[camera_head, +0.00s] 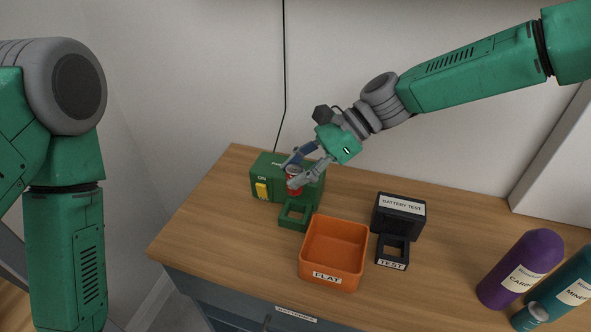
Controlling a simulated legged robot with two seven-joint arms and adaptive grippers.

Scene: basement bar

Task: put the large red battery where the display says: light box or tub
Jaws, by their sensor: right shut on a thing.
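My right gripper (296,170) reaches in from the upper right and is shut on the large red battery (294,187). The fingers hide part of the battery. The battery shows in front of the green light box (266,178) and above its square green holder (294,214); I cannot tell whether it touches either. The light box has a yellow switch (261,190). The orange tub (334,252), labelled FLAT, looks empty. The black battery tester (398,215) has an empty square holder (391,250) marked TEST. No readable display result shows. My left gripper is out of view.
The wooden table (452,240) is clear between the tester and bottles. A wall stands behind.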

